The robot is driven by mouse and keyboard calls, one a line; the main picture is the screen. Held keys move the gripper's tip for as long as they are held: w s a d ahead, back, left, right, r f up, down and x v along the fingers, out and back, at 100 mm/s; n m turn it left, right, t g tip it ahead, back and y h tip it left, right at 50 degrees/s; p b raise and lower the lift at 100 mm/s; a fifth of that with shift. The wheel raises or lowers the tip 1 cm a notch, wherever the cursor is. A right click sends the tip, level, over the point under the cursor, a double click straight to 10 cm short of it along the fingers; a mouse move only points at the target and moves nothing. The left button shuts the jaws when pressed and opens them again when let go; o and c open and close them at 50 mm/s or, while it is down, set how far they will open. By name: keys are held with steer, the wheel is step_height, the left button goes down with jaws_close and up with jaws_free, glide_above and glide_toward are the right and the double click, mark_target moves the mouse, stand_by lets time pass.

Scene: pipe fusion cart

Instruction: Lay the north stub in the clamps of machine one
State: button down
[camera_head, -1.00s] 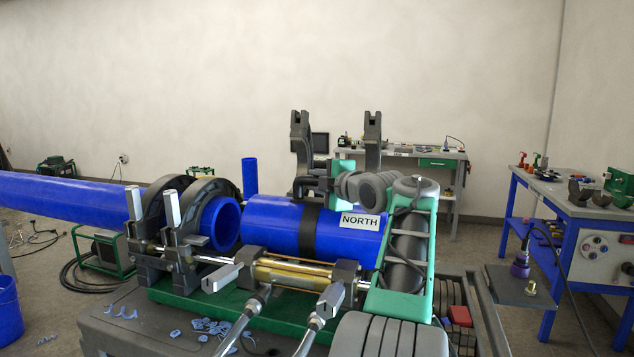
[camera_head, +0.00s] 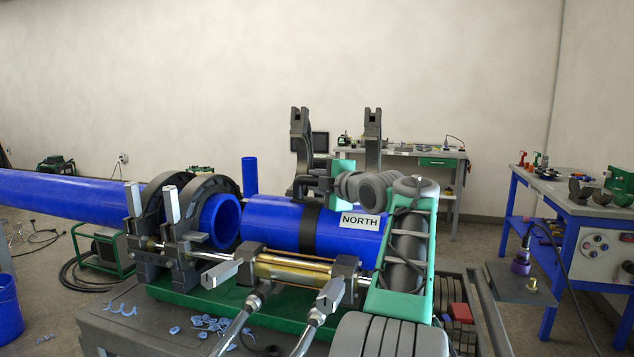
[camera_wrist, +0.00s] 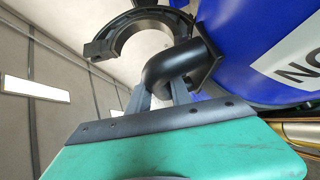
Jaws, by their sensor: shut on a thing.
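The north stub (camera_head: 276,223) is a blue pipe piece with a "NORTH" label and a black band with a handle. It lies level at the right side of machine one (camera_head: 262,269), in line with the long blue pipe (camera_head: 70,196) in the left clamps (camera_head: 205,187). A gap separates the two pipe ends. Two dark upper clamp halves (camera_head: 373,137) stand open behind the stub. My gripper (camera_head: 318,189) is shut on the black handle; in the wrist view the handle (camera_wrist: 172,75) is between my fingers (camera_wrist: 160,98). The lower clamp seats are hidden, so I cannot tell full contact.
Blue shavings (camera_head: 205,326) lie on the cart top (camera_head: 120,322). A blue bucket (camera_head: 8,308) stands at the left. A blue-framed bench (camera_head: 570,200) stands at the right and a grey workbench (camera_head: 405,153) at the back.

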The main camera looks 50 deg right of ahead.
steer(key=shift+b, duration=0.3)
steer(key=c, duration=1.1)
jaws_free()
steer(key=shift+a+f, duration=0.1)
steer(key=shift+c, duration=0.2)
steer(key=shift+o, duration=0.3)
steer(key=shift+f, duration=0.35)
steer(key=v, duration=0.8)
steer(key=shift+r+b, duration=0.25)
steer(key=shift+b, duration=0.15)
